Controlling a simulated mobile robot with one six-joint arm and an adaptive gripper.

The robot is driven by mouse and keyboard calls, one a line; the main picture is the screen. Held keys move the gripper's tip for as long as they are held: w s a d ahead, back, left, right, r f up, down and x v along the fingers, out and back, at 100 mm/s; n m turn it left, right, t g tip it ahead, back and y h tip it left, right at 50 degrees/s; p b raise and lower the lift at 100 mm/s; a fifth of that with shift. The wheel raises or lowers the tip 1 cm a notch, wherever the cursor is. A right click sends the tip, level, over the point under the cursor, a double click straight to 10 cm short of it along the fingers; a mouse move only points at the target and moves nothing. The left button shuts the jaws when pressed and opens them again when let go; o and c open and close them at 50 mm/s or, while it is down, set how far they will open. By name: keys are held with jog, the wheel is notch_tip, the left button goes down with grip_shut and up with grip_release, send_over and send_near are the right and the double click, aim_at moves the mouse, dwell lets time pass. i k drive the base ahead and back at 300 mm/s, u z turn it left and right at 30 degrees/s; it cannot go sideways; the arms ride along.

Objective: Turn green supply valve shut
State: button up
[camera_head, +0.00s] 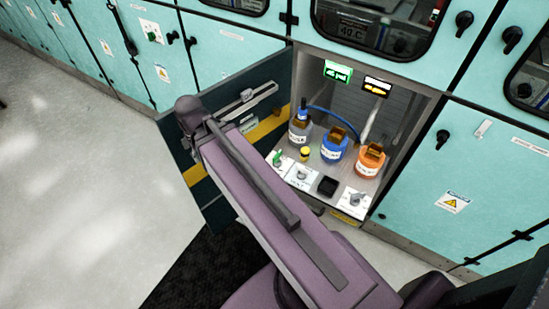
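A small green valve handle (277,157) sits on a white plate at the left front of the shelf in the open cabinet bay. It is small in the picture, and I cannot tell its exact angle. My purple arm runs from the bottom right toward the upper left, ending in view at a dark joint in front of the open door. The arm passes close to the left of the valve in the picture. My gripper is not in view.
Grey (300,131), blue (333,148) and orange (369,162) containers stand behind the valve plates. Grey knobs (301,174) (356,198) sit right of the green handle. The dark door (214,211) stands open at left. Pale floor at left is clear.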

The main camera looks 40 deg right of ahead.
aim_at(276, 159)
jog(key=u, duration=0.05)
jog(key=k, duration=1.55)
jog(key=z, duration=0.5)
jog(key=i, duration=1)
